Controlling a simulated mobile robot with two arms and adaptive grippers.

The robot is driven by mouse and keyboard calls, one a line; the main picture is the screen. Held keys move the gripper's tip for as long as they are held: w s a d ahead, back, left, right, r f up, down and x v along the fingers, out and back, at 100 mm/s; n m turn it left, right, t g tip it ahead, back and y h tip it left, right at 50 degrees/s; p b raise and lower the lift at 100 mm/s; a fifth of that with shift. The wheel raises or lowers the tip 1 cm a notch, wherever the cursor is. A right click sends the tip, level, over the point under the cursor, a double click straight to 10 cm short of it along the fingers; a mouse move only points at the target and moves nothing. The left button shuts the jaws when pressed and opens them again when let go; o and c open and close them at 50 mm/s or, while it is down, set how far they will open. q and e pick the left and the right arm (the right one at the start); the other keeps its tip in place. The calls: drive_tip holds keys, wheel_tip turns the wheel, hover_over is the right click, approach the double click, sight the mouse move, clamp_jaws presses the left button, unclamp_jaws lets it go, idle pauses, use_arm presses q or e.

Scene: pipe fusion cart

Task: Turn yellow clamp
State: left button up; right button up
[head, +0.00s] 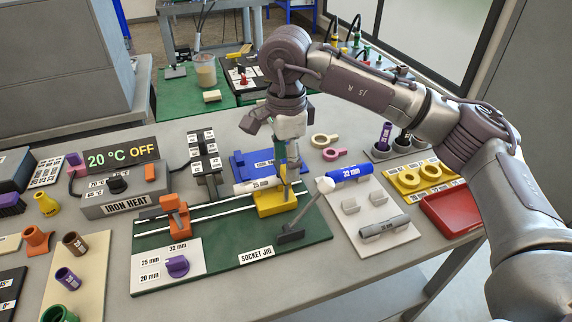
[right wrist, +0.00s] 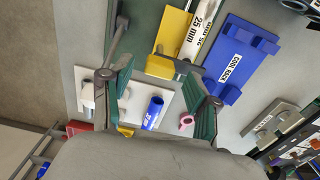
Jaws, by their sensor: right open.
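The yellow clamp (head: 277,204) sits on the right part of the green socket jig (head: 222,258), with a white 25 mm pipe (head: 258,185) lying at it. In the right wrist view the yellow clamp (right wrist: 172,38) shows at top centre, beside the pipe (right wrist: 199,29). My right gripper (head: 287,163) points down just above the clamp. In the right wrist view its green-padded fingers (right wrist: 158,74) are spread with nothing held between them. I cannot tell whether a finger touches the clamp. My left gripper is not in view.
An orange clamp (head: 175,217) stands left on the jig. A grey lever (head: 305,214) with a white ball knob leans close to the right of the yellow clamp. The blue cool rack (head: 243,168) lies behind it. A white pipe holder (head: 372,236) and red tray (head: 455,213) are right.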

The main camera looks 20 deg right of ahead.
wheel_tip(320, 180, up, 10)
drive_tip(key=shift+r, duration=0.2)
idle(0.4)
